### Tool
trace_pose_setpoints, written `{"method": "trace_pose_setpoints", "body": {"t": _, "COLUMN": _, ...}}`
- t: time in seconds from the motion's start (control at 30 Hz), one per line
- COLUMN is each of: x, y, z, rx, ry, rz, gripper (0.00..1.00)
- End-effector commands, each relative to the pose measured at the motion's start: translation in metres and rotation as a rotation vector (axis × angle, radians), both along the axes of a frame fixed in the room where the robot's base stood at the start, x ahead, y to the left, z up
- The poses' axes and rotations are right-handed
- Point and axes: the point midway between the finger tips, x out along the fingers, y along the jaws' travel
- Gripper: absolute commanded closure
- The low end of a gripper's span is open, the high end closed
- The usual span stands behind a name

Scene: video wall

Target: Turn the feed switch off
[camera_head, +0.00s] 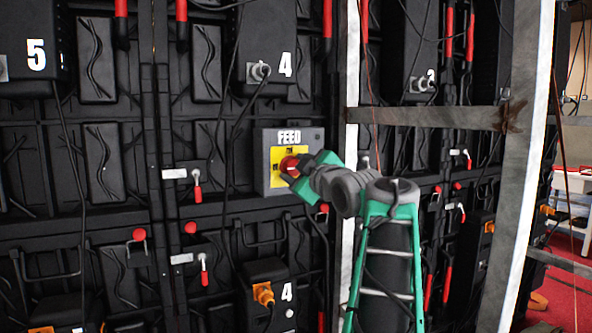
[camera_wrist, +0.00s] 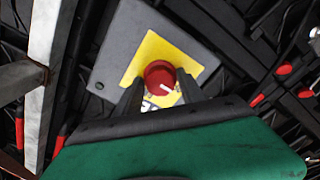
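The feed switch is a grey box (camera_head: 316,137) labelled FEED on the wall, with a yellow plate (camera_head: 275,157) and a red round knob (camera_head: 288,164). In the wrist view the red knob (camera_wrist: 158,72) has a white mark pointing to its lower right, and the yellow plate (camera_wrist: 153,47) lies behind it. Small lettering on the plate is partly hidden and hard to read. My gripper (camera_head: 298,171) is at the knob from the right. In the wrist view my gripper's dark fingers (camera_wrist: 160,78) are apart, one on each side of the knob. Whether they touch it is unclear.
A metal post (camera_head: 350,90) stands just right of the switch box, with a crossbar (camera_head: 430,117) and a wider post (camera_head: 525,150) further right. Black cables (camera_head: 240,120) hang left of the box. Red-handled latches (camera_head: 197,190) stick out from the wall.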

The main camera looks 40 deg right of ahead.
Motion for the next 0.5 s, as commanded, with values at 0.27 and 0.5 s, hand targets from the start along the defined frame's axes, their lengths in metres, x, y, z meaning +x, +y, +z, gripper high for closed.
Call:
{"method": "trace_pose_setpoints", "body": {"t": 0.27, "x": 0.000, "y": 0.000, "z": 0.000, "rx": 0.001, "ry": -0.001, "rz": 0.001, "gripper": 0.40}}
{"method": "trace_pose_setpoints", "body": {"t": 0.5, "x": -0.013, "y": 0.003, "z": 0.001, "rx": 0.000, "ry": -0.001, "rz": -0.001, "gripper": 0.40}}
